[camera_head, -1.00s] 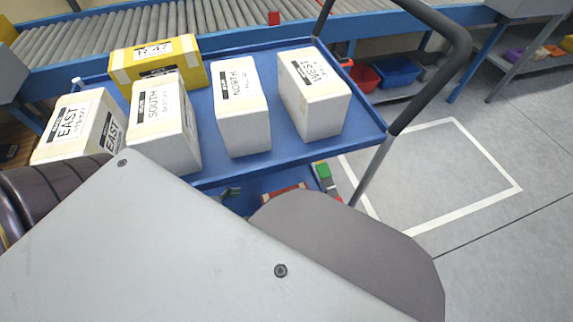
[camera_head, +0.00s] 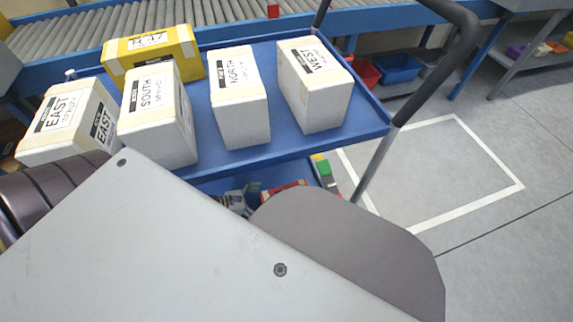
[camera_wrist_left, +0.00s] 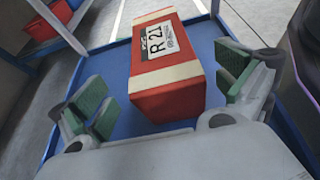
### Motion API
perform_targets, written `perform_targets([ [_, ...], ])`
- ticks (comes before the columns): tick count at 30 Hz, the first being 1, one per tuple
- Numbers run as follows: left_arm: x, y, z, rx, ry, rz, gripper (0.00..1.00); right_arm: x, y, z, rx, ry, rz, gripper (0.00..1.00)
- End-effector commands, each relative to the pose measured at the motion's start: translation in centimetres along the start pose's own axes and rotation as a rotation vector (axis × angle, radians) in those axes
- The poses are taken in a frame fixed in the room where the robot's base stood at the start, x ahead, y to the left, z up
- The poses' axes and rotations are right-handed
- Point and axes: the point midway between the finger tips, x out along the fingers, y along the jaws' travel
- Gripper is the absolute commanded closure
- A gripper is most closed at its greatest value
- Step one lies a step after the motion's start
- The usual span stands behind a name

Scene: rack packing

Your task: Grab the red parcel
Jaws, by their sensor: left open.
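The red parcel (camera_wrist_left: 168,75) with a cream band and a white label reading "R 21" lies in a blue tray in the left wrist view. In the head view only a small red part of it (camera_head: 288,189) shows on the lower blue shelf, behind my arm. My left gripper (camera_wrist_left: 162,88) is open, with green-padded fingers on both sides of the parcel. Gaps show between the pads and the parcel, so it is not gripped. In the head view my left gripper is mostly hidden. My right gripper is not in view.
White parcels marked East (camera_head: 62,118), South (camera_head: 155,120), North (camera_head: 238,100) and West (camera_head: 314,85) and a yellow parcel (camera_head: 152,55) stand on the cart's upper blue shelf (camera_head: 270,148). The cart's handle (camera_head: 458,50) rises at right. A roller conveyor (camera_head: 150,18) runs behind.

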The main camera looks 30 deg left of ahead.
Motion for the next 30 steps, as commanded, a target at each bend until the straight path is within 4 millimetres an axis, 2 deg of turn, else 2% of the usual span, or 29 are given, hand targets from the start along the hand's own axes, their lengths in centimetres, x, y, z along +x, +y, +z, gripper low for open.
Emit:
perform_targets([
  [11,0.5,0.0,0.1,0.0,-0.002,0.0,0.0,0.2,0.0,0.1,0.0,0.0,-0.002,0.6],
  [24,4.4,-0.3,0.5,-0.002,-0.003,0.0,0.0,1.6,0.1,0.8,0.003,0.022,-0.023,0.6],
  [30,5.2,-0.2,0.5,-0.001,-0.001,-0.001,0.0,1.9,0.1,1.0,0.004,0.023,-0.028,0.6],
])
